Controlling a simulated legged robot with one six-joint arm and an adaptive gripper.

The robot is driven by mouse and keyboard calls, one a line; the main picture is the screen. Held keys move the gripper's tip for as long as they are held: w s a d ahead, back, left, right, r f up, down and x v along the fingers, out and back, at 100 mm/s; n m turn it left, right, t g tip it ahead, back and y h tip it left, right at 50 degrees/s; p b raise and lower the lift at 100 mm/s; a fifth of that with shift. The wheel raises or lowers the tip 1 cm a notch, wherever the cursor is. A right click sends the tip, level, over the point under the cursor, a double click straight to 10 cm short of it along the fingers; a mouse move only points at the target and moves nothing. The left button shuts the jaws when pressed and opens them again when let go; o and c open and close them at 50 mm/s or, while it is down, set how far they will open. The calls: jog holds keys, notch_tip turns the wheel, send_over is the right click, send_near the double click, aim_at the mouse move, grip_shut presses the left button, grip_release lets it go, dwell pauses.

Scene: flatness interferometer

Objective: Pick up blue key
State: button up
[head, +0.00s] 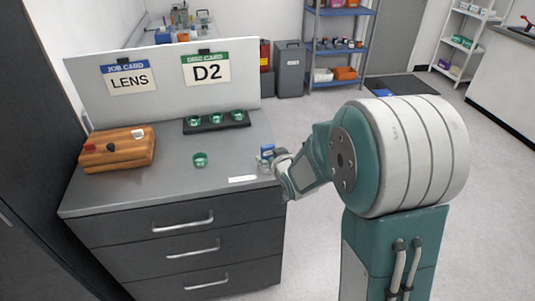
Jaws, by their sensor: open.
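A small blue item (267,148), which looks like the blue key, shows at the right edge of the grey cabinet top (222,190). My gripper (272,158) is right at it, coming in from the right. The fingers are small in the picture and partly overlap the item's lower part. The gripper is open. I cannot tell whether the fingers touch the blue item or stand around it. A wooden block (118,158) at the left of the top carries red, white and black key-like pieces.
A green ring-like piece (200,160) lies mid-top. A black tray (216,122) holds 3 green pieces. A white label (242,179) lies near the front edge. A white panel (163,99) with LENS and D2 cards stands behind. The cabinet top's front left is clear.

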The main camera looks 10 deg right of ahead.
aim_at(268, 149)
jog(key=x, duration=0.5)
jog(key=shift+w+d+r, duration=0.15)
jog(key=shift+r, duration=0.15)
jog(key=c, duration=1.3)
jog(key=shift+r, duration=0.1)
